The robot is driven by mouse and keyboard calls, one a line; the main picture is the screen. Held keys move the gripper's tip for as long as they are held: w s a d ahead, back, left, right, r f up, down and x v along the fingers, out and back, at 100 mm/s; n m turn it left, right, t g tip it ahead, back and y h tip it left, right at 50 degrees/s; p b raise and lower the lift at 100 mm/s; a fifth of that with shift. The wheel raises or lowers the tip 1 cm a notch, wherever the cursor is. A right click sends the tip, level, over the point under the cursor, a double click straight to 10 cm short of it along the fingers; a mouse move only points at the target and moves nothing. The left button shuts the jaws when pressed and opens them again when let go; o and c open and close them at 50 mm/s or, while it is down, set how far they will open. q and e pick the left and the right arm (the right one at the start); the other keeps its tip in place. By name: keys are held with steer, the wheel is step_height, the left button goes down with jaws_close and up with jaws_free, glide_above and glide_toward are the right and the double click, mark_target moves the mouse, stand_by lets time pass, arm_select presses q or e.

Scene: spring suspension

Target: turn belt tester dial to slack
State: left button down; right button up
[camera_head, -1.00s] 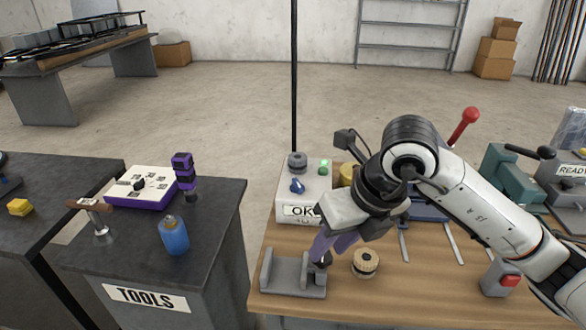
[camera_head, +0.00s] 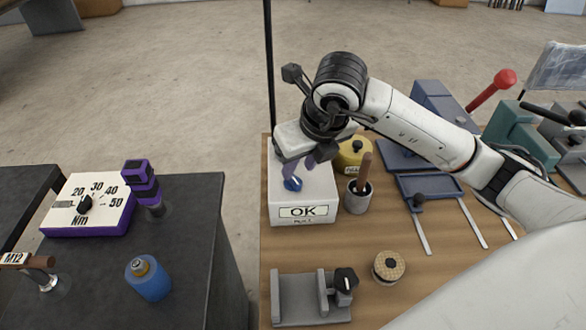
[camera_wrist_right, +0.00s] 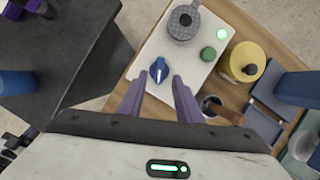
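The white box (camera_head: 300,190) with an "OK" label stands on the wooden bench and carries a blue dial (camera_head: 292,184) on its top. The dial also shows in the right wrist view (camera_wrist_right: 159,70), with a white pointer mark. My right gripper (camera_head: 300,167) is over the box top with its purple fingers apart. In the right wrist view the gripper (camera_wrist_right: 158,80) is open, with the dial lying between and just ahead of its fingertips; I cannot tell whether they touch it. No label for slack is readable. My left gripper is out of view.
A grey cylinder (camera_wrist_right: 184,22), a green button (camera_wrist_right: 208,54) and a lit green lamp (camera_wrist_right: 222,34) share the box top. A yellow pot (camera_head: 350,155) and a handled cup (camera_head: 358,195) stand close right. A grey bracket (camera_head: 310,315) lies in front.

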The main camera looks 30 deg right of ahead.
mark_target(295, 179)
steer(key=x, duration=0.5)
steer(key=shift+w, duration=0.1)
jaws_close()
